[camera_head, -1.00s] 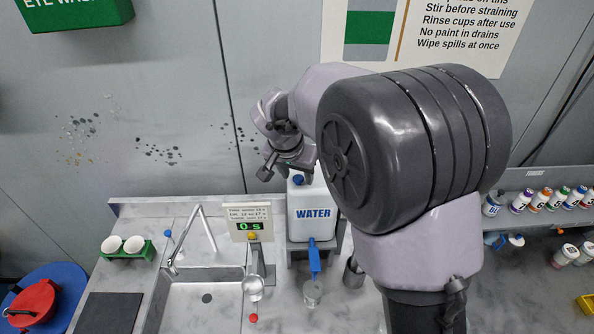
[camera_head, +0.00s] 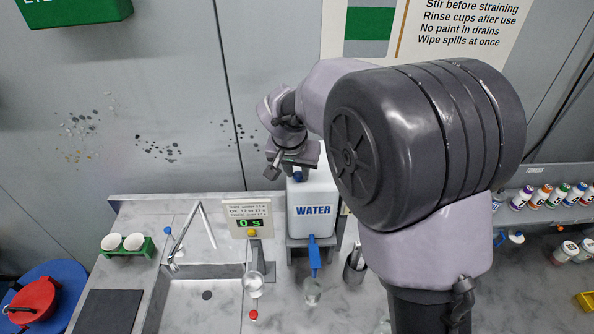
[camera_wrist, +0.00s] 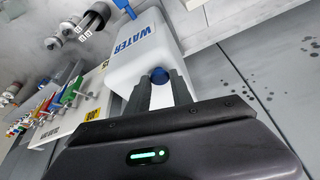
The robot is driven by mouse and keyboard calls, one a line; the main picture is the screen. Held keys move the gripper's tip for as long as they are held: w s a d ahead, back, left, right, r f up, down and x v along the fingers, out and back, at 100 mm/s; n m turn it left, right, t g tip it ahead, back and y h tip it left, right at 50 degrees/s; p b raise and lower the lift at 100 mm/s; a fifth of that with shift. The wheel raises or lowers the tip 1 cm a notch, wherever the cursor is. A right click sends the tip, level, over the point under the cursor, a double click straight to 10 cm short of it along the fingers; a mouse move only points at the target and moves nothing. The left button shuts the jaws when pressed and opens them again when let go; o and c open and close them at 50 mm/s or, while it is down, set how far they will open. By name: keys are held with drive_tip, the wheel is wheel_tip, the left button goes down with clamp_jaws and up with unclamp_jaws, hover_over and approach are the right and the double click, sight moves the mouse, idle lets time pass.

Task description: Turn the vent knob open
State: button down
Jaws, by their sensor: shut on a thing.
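The white water container (camera_head: 312,205) with the blue "WATER" label stands on a grey stand by the wall. Its blue vent knob (camera_head: 297,175) is on top, at the left, just under my gripper (camera_head: 293,166). In the wrist view, the blue knob (camera_wrist: 160,76) sits between the tips of my two grey fingers (camera_wrist: 164,84), which are shut on it. The container's white body (camera_wrist: 140,48) lies just beyond the fingers. A blue tap (camera_head: 314,255) hangs at the container's lower front, above a clear cup (camera_head: 312,291).
A sink (camera_head: 200,300) with a tall faucet (camera_head: 180,238) is farther left. Several paint bottles (camera_head: 556,196) line a shelf at right. My large arm link blocks the centre right.

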drive_tip(key=n, duration=0.1)
drive_tip(key=n+y, duration=0.1)
drive_tip(key=n, duration=0.1)
drive_tip(key=n+y, duration=0.1)
drive_tip(key=n, duration=0.1)
drive_tip(key=shift+d, duration=0.3)
drive_tip(key=n+y+b, duration=0.1)
drive_tip(key=n, duration=0.2)
drive_tip(key=shift+w+d+n, duration=0.1)
drive_tip(key=shift+n, duration=0.3)
drive_tip(key=n+y, duration=0.1)
drive_tip(key=n, duration=0.1)
drive_tip(key=n+g+b, duration=0.1)
drive_tip(key=n, duration=0.1)
drive_tip(key=shift+w+d+y, duration=0.1)
drive_tip(key=shift+d+y, duration=0.05)
drive_tip(key=shift+y, duration=0.25)
drive_tip(key=shift+w+n+g+y, duration=0.1)
drive_tip(key=shift+n+g+y, duration=0.4)
drive_tip(key=shift+n, duration=1.6)
drive_tip(key=shift+g, duration=0.3)
drive_tip(key=c, duration=1.1)
unclamp_jaws()
drive_tip(key=shift+h, duration=0.3)
drive_tip(key=shift+c, duration=0.2)
